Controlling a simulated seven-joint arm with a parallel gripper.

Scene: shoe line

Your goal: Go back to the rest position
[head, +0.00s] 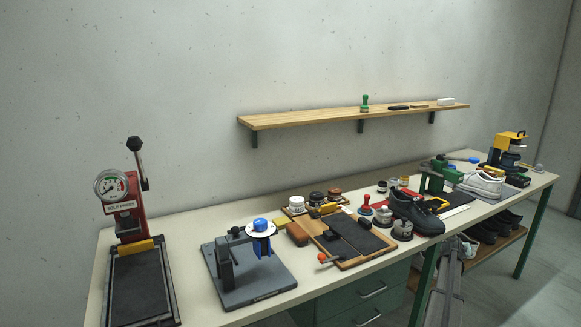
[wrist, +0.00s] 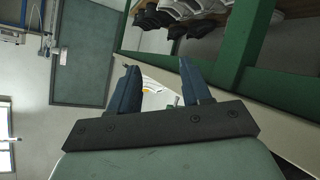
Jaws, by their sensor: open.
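My gripper (wrist: 158,68) shows in the wrist view, its two dark blue fingers wide apart with nothing held between them. Beyond the fingers lie a pale bench edge and a small white item with coloured marks, too small to make out. The fingers appear clear of everything, though their distance to the bench edge is hard to judge. I cannot make out my gripper in the head view. The long workbench (head: 203,222) there carries the shoe-line tools.
On the bench stand a red press with a gauge (head: 125,205), a grey fixture (head: 240,282), a wooden board (head: 352,264), a black shoe (head: 415,213) and white shoes (head: 482,184). A wall shelf (head: 300,119) hangs above. In the wrist view, a green bench leg (wrist: 242,45) stands right.

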